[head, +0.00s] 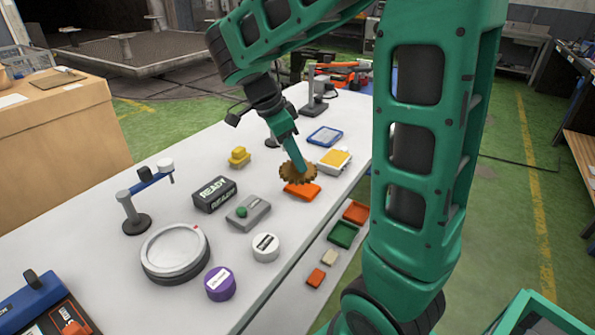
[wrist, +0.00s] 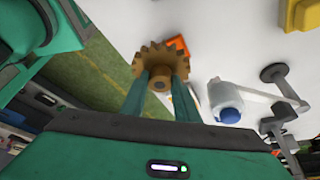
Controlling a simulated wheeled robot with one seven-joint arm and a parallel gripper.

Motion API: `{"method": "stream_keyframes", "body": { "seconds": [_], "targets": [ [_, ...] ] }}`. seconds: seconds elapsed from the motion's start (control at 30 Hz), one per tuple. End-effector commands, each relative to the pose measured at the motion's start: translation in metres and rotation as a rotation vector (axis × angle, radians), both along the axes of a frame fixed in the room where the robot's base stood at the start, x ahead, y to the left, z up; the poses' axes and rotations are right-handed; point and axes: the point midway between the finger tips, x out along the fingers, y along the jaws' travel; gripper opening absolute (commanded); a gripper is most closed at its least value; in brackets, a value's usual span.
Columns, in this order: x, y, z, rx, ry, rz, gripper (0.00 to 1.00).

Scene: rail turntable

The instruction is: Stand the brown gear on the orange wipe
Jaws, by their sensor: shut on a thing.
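The brown gear (head: 290,176) is in my gripper (head: 300,168), above the far part of the orange wipe (head: 303,191) in the head view. The wipe lies flat on the white table, and the gear hides part of it. In the wrist view, the two fingers of my gripper (wrist: 162,84) close on the gear (wrist: 159,56) from both sides. The orange wipe (wrist: 178,43) shows only partly behind the gear's teeth. I cannot tell whether the gear touches the wipe.
A yellow-topped box (head: 335,158) stands close right of the wipe, and a blue-rimmed tray (head: 325,136) lies behind. A grey box with a green button (head: 248,212), a READY sign (head: 214,195) and a yellow block (head: 239,157) are to the left. The table's front edge is near.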

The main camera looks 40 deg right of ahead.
Motion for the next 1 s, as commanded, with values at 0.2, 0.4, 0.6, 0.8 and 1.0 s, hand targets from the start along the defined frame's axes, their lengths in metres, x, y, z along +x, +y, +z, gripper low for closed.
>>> {"method": "stream_keyframes", "body": {
  "seconds": [0.2, 0.4, 0.6, 0.8, 1.0],
  "targets": [
    [0.009, -0.019, -0.012, 0.000, -0.001, -0.001, 0.00],
    [0.008, -0.021, -0.024, -0.001, 0.002, -0.001, 0.00],
    [0.008, -0.021, -0.049, 0.000, 0.003, 0.000, 0.00],
    [0.009, -0.021, -0.053, 0.000, -0.001, -0.001, 0.00],
    [0.009, -0.022, -0.055, 0.000, 0.000, -0.002, 0.35]
  ]
}}
